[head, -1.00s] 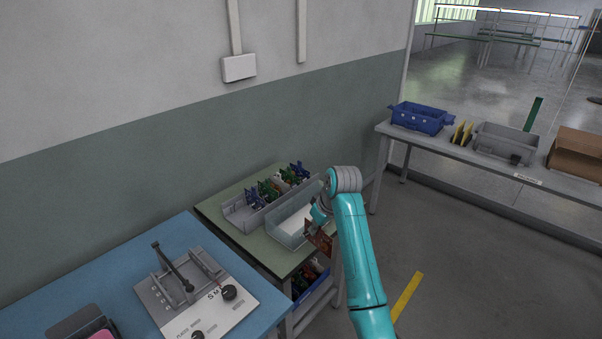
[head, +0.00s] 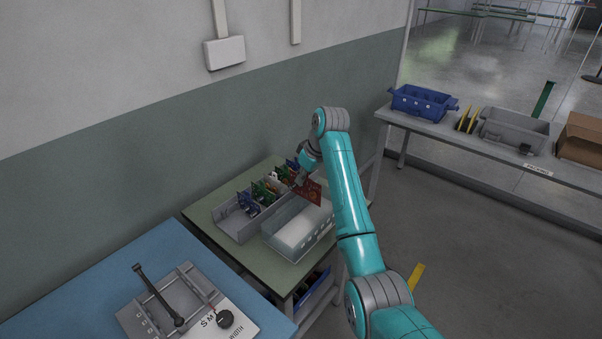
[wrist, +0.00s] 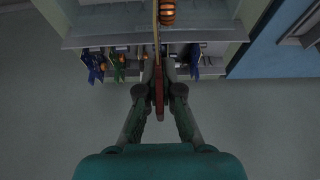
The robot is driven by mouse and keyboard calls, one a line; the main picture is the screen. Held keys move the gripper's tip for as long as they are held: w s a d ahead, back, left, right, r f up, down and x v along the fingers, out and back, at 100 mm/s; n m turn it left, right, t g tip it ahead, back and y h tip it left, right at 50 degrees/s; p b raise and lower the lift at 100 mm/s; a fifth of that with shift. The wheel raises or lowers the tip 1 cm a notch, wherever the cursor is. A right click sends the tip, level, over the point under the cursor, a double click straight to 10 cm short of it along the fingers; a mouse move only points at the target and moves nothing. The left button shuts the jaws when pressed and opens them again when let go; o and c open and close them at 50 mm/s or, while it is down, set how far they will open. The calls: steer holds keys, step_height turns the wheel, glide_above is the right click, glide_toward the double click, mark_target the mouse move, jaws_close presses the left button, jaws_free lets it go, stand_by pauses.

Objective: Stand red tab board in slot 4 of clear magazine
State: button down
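My gripper (head: 303,177) is shut on a reddish-brown board (head: 312,191), holding it up over the far end of the clear magazine (head: 312,246). In the wrist view the board (wrist: 156,40) shows edge-on between the fingertips (wrist: 158,90), with a red part at the grip and a copper coil on its side. The magazine is a translucent box with a pale floor, on the green table. No board shows standing in its visible part. Its slots and their numbers cannot be made out. Whether the board's lower edge touches the magazine cannot be told.
A grey rack (head: 232,226) with several blue, green and other boards stands directly behind the magazine. A blue bin (head: 312,293) sits under the table. A blue table with a grey fixture (head: 170,300) is at the front left. A bench with bins (head: 515,130) is at the right.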

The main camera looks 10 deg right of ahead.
mark_target(302, 196)
steer(key=shift+f, duration=3.05)
steer(key=shift+f, duration=0.35)
steer(key=shift+f, duration=0.85)
steer(key=shift+f, duration=0.1)
steer(key=shift+f, duration=0.7)
steer(key=shift+f, duration=0.2)
steer(key=shift+s+f, duration=0.1)
steer(key=shift+f, duration=0.5)
steer(key=c, duration=1.2)
jaws_free()
steer(key=shift+c, duration=0.2)
